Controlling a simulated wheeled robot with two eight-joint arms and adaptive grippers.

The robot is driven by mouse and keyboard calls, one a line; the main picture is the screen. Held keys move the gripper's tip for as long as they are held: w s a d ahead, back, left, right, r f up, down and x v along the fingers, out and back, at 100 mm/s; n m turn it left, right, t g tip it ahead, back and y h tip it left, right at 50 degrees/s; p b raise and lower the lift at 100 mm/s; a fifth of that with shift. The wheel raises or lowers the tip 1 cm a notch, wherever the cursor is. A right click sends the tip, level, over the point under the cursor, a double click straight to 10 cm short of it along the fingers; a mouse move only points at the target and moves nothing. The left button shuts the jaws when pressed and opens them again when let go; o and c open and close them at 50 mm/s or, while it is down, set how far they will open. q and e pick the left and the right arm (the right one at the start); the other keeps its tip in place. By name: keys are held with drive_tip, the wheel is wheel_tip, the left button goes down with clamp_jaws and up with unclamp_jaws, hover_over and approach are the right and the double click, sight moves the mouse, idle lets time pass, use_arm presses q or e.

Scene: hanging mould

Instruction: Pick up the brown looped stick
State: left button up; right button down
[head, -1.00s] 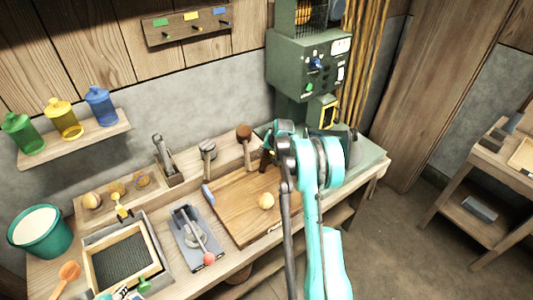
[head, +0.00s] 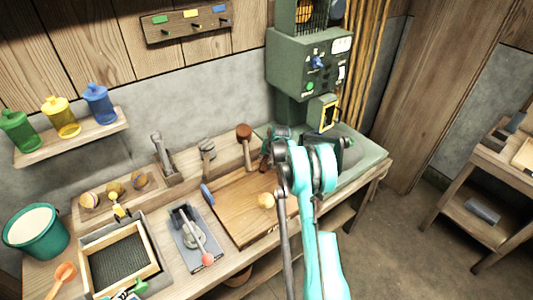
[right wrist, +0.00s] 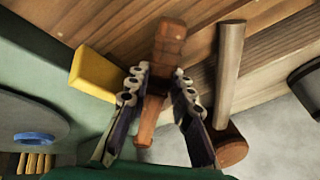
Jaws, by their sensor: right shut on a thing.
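The brown stick (right wrist: 163,50) is a reddish-brown rod with a thicker far end, and no loop on it can be made out. My right gripper (right wrist: 159,88) is shut on it, with one finger on each side in the right wrist view. The stick's narrower end sticks out between the fingers. In the head view my right gripper (head: 268,158) is small and partly hidden by its own wrist, over the back right of the wooden board (head: 240,220), and the stick barely shows there. My left gripper is not in view.
A mallet with a brown head (head: 244,132) stands just left of my right gripper; it also shows close by in the right wrist view (right wrist: 230,70). A green machine (head: 310,70) stands behind. A pale ball (head: 266,200) lies on the board.

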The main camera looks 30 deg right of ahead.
drive_tip(key=shift+r, duration=0.15)
drive_tip(key=shift+r, duration=0.3)
drive_tip(key=r, duration=0.1)
drive_tip(key=r+p, duration=0.2)
drive_tip(key=r, duration=0.1)
drive_tip(key=shift+s+d, duration=0.1)
drive_tip(key=shift+d, duration=0.15)
drive_tip(key=s+d+r+p, duration=0.1)
drive_tip(key=s+d+r, duration=0.1)
drive_tip(key=d, duration=0.3)
drive_tip(key=s+d+r+p, duration=0.2)
drive_tip(key=d+r, duration=0.2)
drive_tip(key=d, duration=0.1)
drive_tip(key=shift+s, duration=0.35)
